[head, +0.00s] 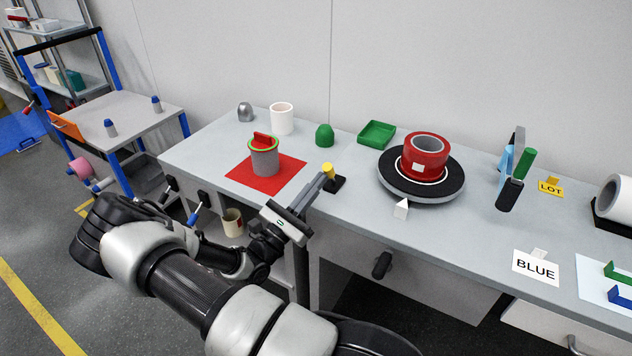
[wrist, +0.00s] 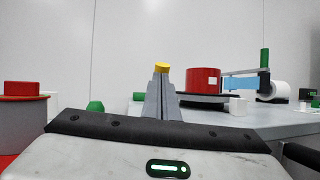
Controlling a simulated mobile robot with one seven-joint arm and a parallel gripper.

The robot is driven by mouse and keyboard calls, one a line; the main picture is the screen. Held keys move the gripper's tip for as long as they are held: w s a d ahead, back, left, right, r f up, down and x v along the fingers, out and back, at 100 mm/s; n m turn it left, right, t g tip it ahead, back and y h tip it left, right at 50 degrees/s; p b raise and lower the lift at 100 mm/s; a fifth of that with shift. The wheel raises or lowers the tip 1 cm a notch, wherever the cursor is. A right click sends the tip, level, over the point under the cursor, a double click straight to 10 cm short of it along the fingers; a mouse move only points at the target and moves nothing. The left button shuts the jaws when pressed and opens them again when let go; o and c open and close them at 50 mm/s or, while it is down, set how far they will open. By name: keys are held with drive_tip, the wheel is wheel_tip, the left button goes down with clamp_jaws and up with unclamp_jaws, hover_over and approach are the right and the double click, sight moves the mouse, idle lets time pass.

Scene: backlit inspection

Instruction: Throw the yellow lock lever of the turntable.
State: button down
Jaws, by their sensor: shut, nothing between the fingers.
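The yellow lock lever (head: 328,170) shows as a yellow knob above a small black base (head: 337,183) on the bench, left of the turntable. My gripper (head: 325,179) is shut and empty, with its fingertips right at the knob in the head view. In the wrist view the yellow knob (wrist: 163,69) shows just beyond the fingertips (wrist: 161,75), which hide the lever's lower part. I cannot tell whether they touch it. The turntable (head: 390,182) is a black disc with a white ring, and a red hollow cylinder (head: 412,162) stands on it.
A grey can with a red top (head: 265,160) stands on a red mat (head: 242,172) left of my gripper. A white pointer block (head: 401,209) stands before the turntable. A green tray (head: 377,134) and a green dome (head: 324,136) are behind.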

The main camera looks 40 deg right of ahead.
sight(324, 164)
drive_tip(key=r+p, duration=0.1)
drive_tip(key=r+y+p, duration=0.1)
drive_tip(key=p, duration=0.1)
drive_tip(key=shift+d+r, duration=0.15)
drive_tip(key=shift+d, duration=0.15)
drive_tip(key=y+p, duration=0.1)
drive_tip(key=p, duration=0.1)
drive_tip(key=d+r+y+p, duration=0.1)
drive_tip(key=p, duration=0.1)
drive_tip(key=shift+w+r+n+p, duration=0.15)
drive_tip(key=shift+w+n+p, duration=0.15)
drive_tip(key=shift+n, duration=0.1)
drive_tip(key=d+y+p, duration=0.1)
drive_tip(key=p, duration=0.1)
drive_tip(key=r+y+p, duration=0.1)
drive_tip(key=p, duration=0.2)
drive_tip(key=shift+w+d+g+y, duration=0.3)
drive_tip(key=shift+d, duration=0.05)
drive_tip(key=p, duration=0.1)
drive_tip(key=d+y+p, duration=0.1)
drive_tip(key=p, duration=0.1)
drive_tip(key=shift+w+d+r+n+y, duration=0.1)
drive_tip(key=shift+w+n+y, duration=0.2)
drive_tip(key=shift+n, duration=0.1)
drive_tip(key=d+y, duration=0.1)
drive_tip(key=d+p, duration=0.1)
drive_tip(key=w+g+y, duration=0.1)
drive_tip(key=shift+d+f+y, duration=0.25)
drive_tip(key=shift+d+y, duration=0.05)
drive_tip(key=shift+d, duration=0.1)
